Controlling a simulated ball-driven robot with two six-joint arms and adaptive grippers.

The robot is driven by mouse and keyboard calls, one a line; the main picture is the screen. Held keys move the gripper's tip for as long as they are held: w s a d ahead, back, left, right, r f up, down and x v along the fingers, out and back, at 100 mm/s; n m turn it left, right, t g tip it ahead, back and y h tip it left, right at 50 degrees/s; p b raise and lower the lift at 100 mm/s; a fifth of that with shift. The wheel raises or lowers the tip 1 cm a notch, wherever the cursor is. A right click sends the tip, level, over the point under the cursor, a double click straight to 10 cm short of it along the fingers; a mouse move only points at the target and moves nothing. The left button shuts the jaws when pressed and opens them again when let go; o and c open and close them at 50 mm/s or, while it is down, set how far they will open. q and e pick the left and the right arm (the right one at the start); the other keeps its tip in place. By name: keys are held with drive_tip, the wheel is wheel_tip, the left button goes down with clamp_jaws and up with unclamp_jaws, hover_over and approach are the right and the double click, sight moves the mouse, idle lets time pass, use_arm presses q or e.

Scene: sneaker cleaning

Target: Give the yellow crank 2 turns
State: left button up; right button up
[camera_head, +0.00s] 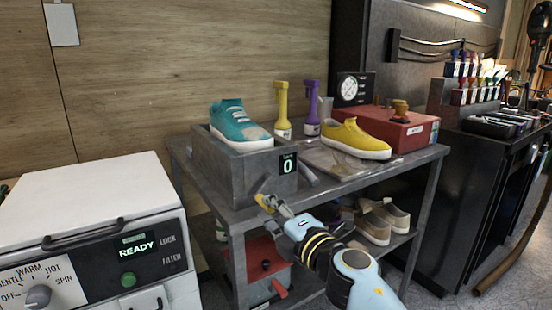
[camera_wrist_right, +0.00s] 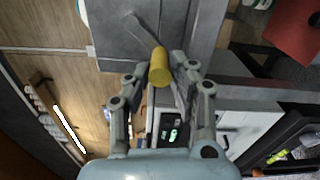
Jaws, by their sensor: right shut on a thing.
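The yellow crank handle (camera_head: 265,202) is at the front of the grey box (camera_head: 232,178) on the metal table. A small display (camera_head: 287,164) on the box shows 0. My right gripper (camera_head: 275,205) reaches in from the lower right and is shut on the crank handle. In the right wrist view, the yellow handle (camera_wrist_right: 159,68) sits between the two fingers of the right gripper (camera_wrist_right: 162,76), with a thin arm running from it toward the box. My left gripper is not in view.
A teal sneaker (camera_head: 240,124) sits on top of the box. A yellow shoe (camera_head: 354,138), a yellow bottle (camera_head: 282,110), a purple bottle (camera_head: 311,108) and a red case (camera_head: 390,130) share the table. A white machine reading READY (camera_head: 100,190) stands at left.

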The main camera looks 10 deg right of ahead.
drive_tip(key=shift+a+r+p, duration=0.3)
drive_tip(key=shift+r+p, duration=0.15)
drive_tip(key=shift+r, duration=0.5)
drive_tip(key=shift+o, duration=0.3)
drive_tip(key=shift+a+r+p, duration=0.15)
drive_tip(key=shift+r+p, duration=0.35)
drive_tip(key=shift+a+r+p, duration=0.15)
drive_tip(key=shift+r+p, duration=0.35)
drive_tip(key=shift+f, duration=0.1)
drive_tip(key=shift+c, duration=0.4)
drive_tip(key=shift+r+p, duration=0.85)
drive_tip(key=shift+p, duration=0.05)
